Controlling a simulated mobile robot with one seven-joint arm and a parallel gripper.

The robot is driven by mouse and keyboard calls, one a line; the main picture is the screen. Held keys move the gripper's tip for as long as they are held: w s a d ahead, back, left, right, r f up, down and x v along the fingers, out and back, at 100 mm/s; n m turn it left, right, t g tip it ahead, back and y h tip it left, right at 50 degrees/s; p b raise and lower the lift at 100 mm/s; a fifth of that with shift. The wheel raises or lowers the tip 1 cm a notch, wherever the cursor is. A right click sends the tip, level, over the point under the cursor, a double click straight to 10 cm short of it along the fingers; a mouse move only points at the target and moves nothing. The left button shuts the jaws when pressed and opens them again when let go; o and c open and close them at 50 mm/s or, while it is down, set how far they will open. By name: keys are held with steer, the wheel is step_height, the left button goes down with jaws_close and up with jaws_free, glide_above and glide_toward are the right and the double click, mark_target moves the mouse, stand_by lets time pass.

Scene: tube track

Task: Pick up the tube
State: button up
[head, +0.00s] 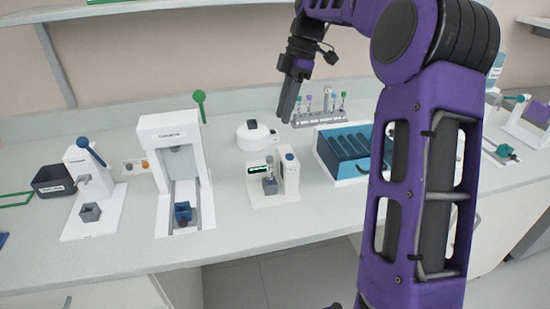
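Several small capped tubes stand upright in a grey rack (322,119) at the back of the counter; one of them is a tube with a teal cap (343,96). Another small tube (269,174) seems to stand in a grey holder on the white device in the middle. Which tube is meant cannot be told. My gripper (287,112) points down just left of the rack, seemingly above the counter. Its dark fingers look close together from this side, and the gap between them is hidden. No tube shows in them.
A blue slotted box (344,157) stands right of the middle device (287,177). A round white device (255,135) sits behind. White presses with a green lever (199,97) and a blue lever (88,150) stand left. The counter's front strip (250,235) is clear. My arm hides part of the right.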

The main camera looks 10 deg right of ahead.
mark_target(271, 159)
steer(key=s+a+m+t+h+b, duration=0.1)
steer(key=s+a+m+h+b, duration=0.2)
steer(key=m, duration=1.2)
steer(key=f+b, duration=0.1)
steer(key=f, duration=0.2)
steer(key=f+b, duration=0.1)
steer(key=f, duration=0.3)
steer(key=a+f+b, duration=0.1)
steer(key=f, duration=0.3)
steer(key=shift+w, duration=0.4)
steer(key=shift+w+f+b, duration=0.2)
steer(key=shift+f+b, duration=0.25)
steer(key=shift+f, duration=1)
steer(key=shift+w+f+b, duration=0.15)
steer(key=shift+f+b, duration=0.3)
steer(key=shift+f, duration=0.95)
jaws_close()
